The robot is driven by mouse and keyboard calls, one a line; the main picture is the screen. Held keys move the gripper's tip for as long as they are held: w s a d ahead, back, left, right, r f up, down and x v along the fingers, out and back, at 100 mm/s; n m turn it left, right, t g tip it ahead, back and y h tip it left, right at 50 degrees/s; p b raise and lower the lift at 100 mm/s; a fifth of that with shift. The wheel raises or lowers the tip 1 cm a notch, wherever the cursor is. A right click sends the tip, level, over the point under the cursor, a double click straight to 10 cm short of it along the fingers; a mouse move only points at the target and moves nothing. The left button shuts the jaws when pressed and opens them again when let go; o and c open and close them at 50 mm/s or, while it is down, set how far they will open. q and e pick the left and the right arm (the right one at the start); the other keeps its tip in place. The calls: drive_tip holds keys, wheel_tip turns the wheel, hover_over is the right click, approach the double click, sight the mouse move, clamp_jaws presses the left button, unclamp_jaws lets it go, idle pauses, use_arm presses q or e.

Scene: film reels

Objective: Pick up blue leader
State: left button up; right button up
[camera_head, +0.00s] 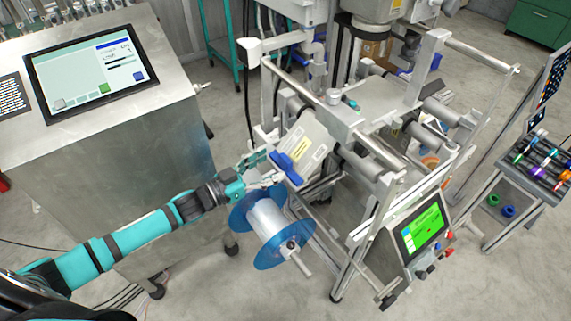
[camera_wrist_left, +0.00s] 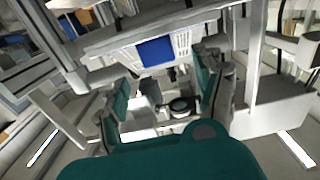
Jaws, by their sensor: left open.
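The blue leader (camera_head: 287,168) is a small blue piece at the lower edge of a pale sloping plate on the machine. It also shows as a blue rectangle in the left wrist view (camera_wrist_left: 155,51). My left gripper (camera_head: 270,170) is open, just left of the blue leader in the head view. In the left wrist view my left gripper (camera_wrist_left: 163,85) has its two teal fingers apart, with the blue leader beyond and between them. I see nothing held. Whether a fingertip touches the leader I cannot tell. My right gripper is not in view.
A reel with blue flanges (camera_head: 268,225) hangs just below my gripper. The machine frame (camera_head: 345,125) with rollers and bars surrounds the plate. A steel cabinet with a screen (camera_head: 92,72) stands left. A green touch panel (camera_head: 422,232) is at lower right.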

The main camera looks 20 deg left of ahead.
sight(285, 158)
use_arm(q)
drive_tip(key=x, duration=0.5)
drive_tip(key=shift+w+d+f, duration=0.2)
drive_tip(key=shift+w+f, duration=0.05)
drive_tip(key=shift+f, duration=0.05)
drive_tip(key=c, duration=1.4)
drive_tip(key=shift+r, duration=0.15)
drive_tip(key=shift+r, duration=0.6)
wheel_tip(285, 158, up, 3)
drive_tip(key=shift+f+p, duration=0.25)
drive_tip(key=shift+p, duration=0.1)
drive_tip(key=s+d, duration=0.2)
drive_tip(key=d, duration=0.3)
drive_tip(key=s+d, duration=0.2)
drive_tip(key=d, duration=0.3)
drive_tip(key=s+d+r+b, duration=0.1)
drive_tip(key=s+d, duration=0.1)
drive_tip(key=d, duration=0.3)
